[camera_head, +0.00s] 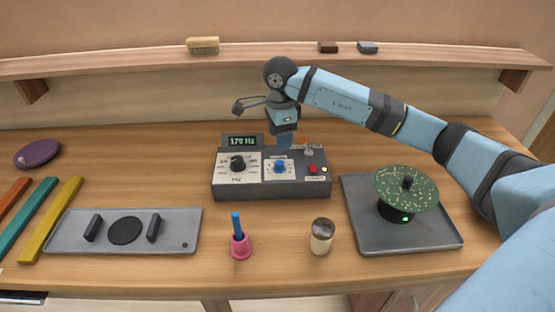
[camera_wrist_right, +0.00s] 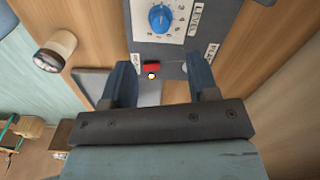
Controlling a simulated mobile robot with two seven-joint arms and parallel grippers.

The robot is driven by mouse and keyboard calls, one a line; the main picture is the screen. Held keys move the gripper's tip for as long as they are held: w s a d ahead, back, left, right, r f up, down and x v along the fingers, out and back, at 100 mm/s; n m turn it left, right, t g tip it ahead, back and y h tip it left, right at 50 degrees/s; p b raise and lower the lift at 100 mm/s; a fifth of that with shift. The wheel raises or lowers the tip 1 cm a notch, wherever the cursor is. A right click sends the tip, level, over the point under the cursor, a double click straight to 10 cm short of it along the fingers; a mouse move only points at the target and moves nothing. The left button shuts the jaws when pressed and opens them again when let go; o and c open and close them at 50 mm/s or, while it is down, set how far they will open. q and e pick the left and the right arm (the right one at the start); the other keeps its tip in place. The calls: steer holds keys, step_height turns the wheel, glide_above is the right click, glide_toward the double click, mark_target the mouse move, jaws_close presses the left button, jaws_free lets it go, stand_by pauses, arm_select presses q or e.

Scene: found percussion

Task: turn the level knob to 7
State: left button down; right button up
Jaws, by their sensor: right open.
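The grey control box (camera_head: 230,190) stands at the middle of the bench with its display reading 170 Hz. The blue level knob (camera_head: 280,166) sits on a white dial plate on its top, right of a black knob (camera_head: 238,163). In the right wrist view the blue knob (camera_wrist_right: 161,18) shows at the top edge beside the LEVEL label; its pointer setting is too small to read surely. My right gripper (camera_head: 285,145) hangs behind and above the knob, fingers down. The right wrist view shows its two fingers (camera_wrist_right: 162,78) apart and empty, clear of the knob. My left gripper is not in view.
A red switch (camera_head: 312,169) is right of the knob. A tray (camera_head: 358,210) with a green disc (camera_head: 405,188) stands to the right. A pink cup (camera_head: 241,248) and a small shaker (camera_head: 321,237) stand in front. A grey plate (camera_head: 190,222) lies at left.

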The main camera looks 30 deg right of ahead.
mark_target(279, 162)
step_height(279, 162, down, 9)
steer(key=shift+r, duration=0.1)
stand_by(0.3)
steer(key=c, duration=0.9)
